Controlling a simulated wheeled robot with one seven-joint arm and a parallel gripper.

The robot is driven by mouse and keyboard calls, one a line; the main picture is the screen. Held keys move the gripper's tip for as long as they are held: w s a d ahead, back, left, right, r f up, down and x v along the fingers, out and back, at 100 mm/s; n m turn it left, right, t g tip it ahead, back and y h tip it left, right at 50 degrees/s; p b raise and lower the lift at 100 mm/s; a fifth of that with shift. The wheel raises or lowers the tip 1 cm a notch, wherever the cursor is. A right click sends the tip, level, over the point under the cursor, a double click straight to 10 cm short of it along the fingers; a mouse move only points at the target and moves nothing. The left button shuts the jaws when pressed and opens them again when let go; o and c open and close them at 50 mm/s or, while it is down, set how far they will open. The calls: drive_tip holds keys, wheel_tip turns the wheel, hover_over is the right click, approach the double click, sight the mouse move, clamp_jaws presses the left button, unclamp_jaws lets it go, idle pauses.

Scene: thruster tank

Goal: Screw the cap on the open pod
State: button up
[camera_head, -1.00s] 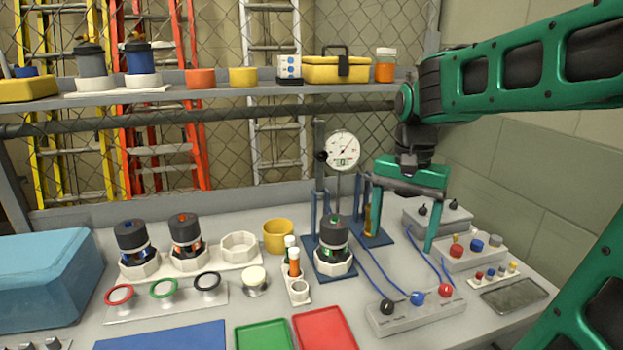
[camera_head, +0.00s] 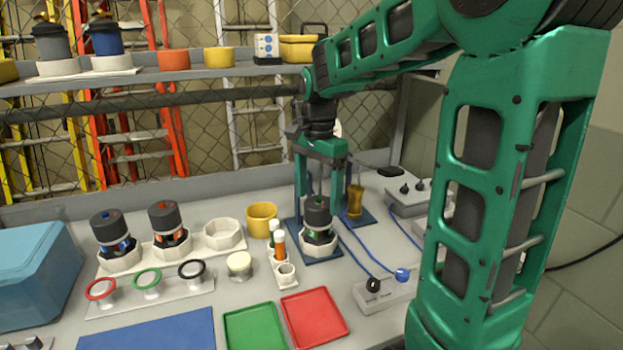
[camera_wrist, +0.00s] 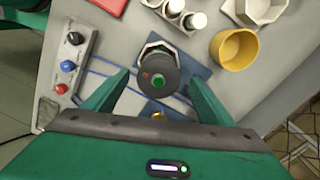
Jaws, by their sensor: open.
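A pod (camera_head: 318,215) with a dark round top and a green centre stands upright in a pale octagonal holder on a blue stand. In the wrist view, the pod (camera_wrist: 157,75) shows from above, its dark top facing the camera. My gripper (camera_head: 319,192) is open and points down over this pod, one finger on each side; it also shows in the wrist view (camera_wrist: 158,86). I cannot tell if the fingers touch it. Two similar dark-topped pods, one with blue (camera_head: 116,240) and one with orange (camera_head: 169,228), stand in a white rack. I cannot tell which pod is open or pick out a loose cap.
An empty octagonal seat (camera_head: 223,234), a yellow cup (camera_head: 261,219) and a vial holder (camera_head: 285,278) stand left of the gripper. A switch box (camera_head: 385,292) with blue cables lies to the right. Green (camera_head: 254,326) and red (camera_head: 316,316) trays lie in front.

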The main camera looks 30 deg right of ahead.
sight(318, 200)
drive_tip(key=shift+f, duration=1.9)
drive_tip(key=c, duration=1.1)
drive_tip(key=shift+o, duration=0.2)
drive_tip(key=m, duration=0.8)
drive_tip(key=shift+m, duration=0.4)
drive_tip(key=m, duration=0.8)
